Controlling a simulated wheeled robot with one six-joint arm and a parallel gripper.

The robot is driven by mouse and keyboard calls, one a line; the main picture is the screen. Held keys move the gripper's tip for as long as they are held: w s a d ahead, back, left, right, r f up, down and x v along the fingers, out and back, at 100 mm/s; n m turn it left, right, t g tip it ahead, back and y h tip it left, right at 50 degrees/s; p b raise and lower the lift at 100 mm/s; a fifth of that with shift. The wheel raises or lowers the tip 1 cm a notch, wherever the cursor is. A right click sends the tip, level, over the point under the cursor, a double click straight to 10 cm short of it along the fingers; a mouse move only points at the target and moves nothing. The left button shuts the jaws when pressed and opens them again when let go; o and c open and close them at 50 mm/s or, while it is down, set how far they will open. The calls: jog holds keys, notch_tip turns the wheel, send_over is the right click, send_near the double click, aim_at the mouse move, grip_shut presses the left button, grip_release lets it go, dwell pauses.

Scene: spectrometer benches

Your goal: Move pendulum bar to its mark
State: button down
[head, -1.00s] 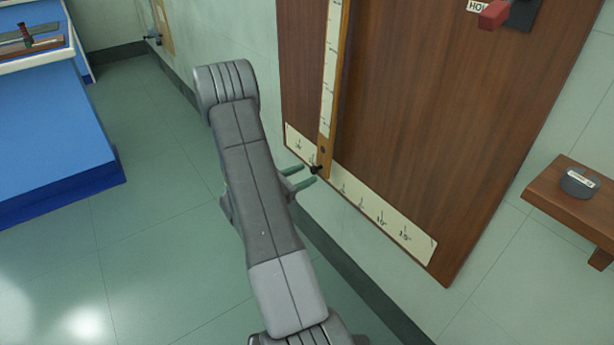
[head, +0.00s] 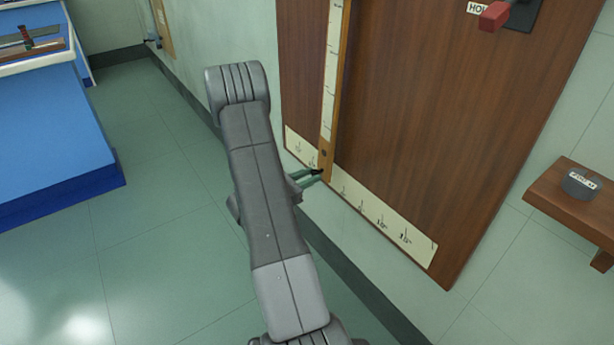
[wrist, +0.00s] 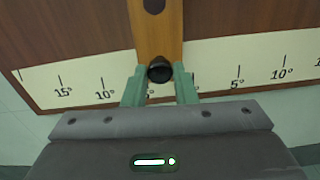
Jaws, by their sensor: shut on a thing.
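The pendulum bar (head: 334,95) is a long wooden strip with a pale scale on its face, hanging against a brown wooden board. A black knob (wrist: 160,71) sticks out near its lower end. My gripper (wrist: 160,78) has its two green fingers closed on either side of this knob. In the head view, the fingertips (head: 318,173) meet at the bar's foot. In the wrist view, the bar crosses the cream degree scale (wrist: 60,85) between the left 5° and right 5° labels, left of the middle. The fingers partly hide the left 5° label and the middle.
A red handle (head: 494,16) on a dark plate beside a partly visible sign is at the board's upper right. A wooden shelf (head: 545,190) with a labelled dark disc (head: 581,182) juts from the wall at right. A blue bench (head: 50,130) stands at left, with open floor between.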

jog(key=shift+n, duration=0.3)
jog(key=s+d, duration=0.1)
jog(key=s, duration=0.1)
jog(key=s+d, duration=0.2)
jog(key=shift+f, duration=0.1)
jog(key=c, duration=1.2)
grip_release()
jog(key=shift+o, duration=0.2)
jog(key=shift+a, duration=0.15)
jog(key=p+v, duration=0.3)
jog(key=v, duration=1)
jog(key=shift+s+a, duration=0.25)
jog(key=shift+d, duration=0.1)
jog(key=b+x, duration=0.3)
jog(key=x, duration=1)
jog(key=shift+w+d, duration=0.25)
jog(key=shift+w, duration=0.05)
